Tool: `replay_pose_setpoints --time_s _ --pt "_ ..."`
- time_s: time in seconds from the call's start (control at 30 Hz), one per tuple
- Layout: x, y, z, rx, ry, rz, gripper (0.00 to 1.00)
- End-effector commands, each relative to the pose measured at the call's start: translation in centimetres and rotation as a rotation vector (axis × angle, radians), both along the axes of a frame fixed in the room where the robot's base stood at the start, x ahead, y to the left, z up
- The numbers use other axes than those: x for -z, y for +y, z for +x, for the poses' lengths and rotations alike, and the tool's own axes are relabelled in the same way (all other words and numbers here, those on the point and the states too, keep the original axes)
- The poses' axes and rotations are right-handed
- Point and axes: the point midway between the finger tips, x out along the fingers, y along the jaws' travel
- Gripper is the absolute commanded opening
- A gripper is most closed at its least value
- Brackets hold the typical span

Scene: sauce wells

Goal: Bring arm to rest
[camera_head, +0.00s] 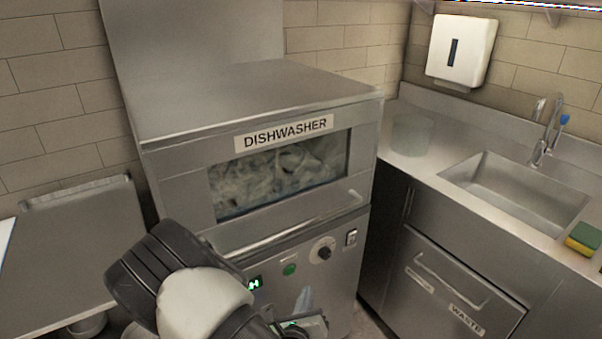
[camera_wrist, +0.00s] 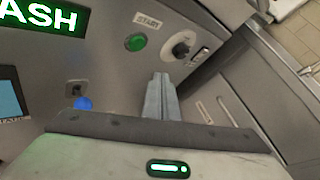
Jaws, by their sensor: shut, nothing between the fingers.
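My gripper (camera_wrist: 162,97) shows in the wrist view with its grey fingers together and nothing between them. It points at the lower front panel of the dishwasher (camera_head: 240,100). In the head view my arm rises from the bottom edge in front of that panel, and the gripper fingers (camera_head: 303,300) show small near the bottom. I cannot tell how far the fingertips are from the panel. A green start button (camera_wrist: 135,42) and a dark knob (camera_wrist: 180,48) lie beyond the fingers in the wrist view.
A steel counter with a sink (camera_head: 520,190) stands at the right, above a drawer marked waste (camera_head: 455,290). A clear container (camera_head: 412,134) and a sponge (camera_head: 583,238) are on that counter. A steel side table (camera_head: 65,250) stands at the left. A towel dispenser (camera_head: 460,50) hangs on the wall.

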Motion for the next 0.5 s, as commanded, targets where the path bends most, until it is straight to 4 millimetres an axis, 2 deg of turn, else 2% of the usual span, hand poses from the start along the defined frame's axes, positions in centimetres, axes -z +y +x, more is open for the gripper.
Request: replay_pose_setpoints --time_s 0.07,0.17,0.27,0.3,0.37,0.5 --pt "-1.6 -0.9 0.6 0.062 -0.025 0.038 0.00" --pt "-5.3 -3.7 1.4 0.230 -0.089 0.140 0.00" --pt "-10.1 -8.5 1.3 0.487 -0.175 0.294 0.00" --pt "-11.9 -10.5 0.8 0.597 -0.210 0.363 0.00" --pt "-14.3 -13.4 -0.4 0.763 -0.260 0.470 0.00" --pt "-18.4 -18.8 -4.6 1.130 -0.367 0.731 0.00"
